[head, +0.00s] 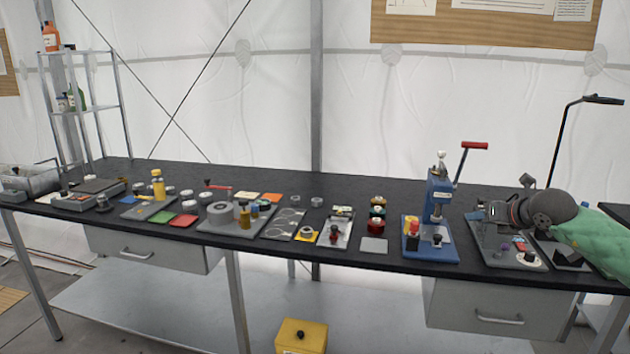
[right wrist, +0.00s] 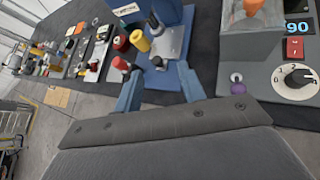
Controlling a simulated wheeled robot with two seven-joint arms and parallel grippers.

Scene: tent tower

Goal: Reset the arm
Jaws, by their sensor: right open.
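My right arm, with a green sleeve (head: 592,238), comes in from the right edge in the head view. My right gripper (head: 482,209) is over the right end of the black table, above a grey device there. In the right wrist view its two blue-grey fingers (right wrist: 158,88) stand apart with nothing between them. Beyond the fingertips is the blue press (right wrist: 168,45), which also shows in the head view (head: 437,205), left of the gripper. My left arm and gripper are not in view.
The black table (head: 320,185) holds several small parts and trays along its front. The table's back strip is mostly clear.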

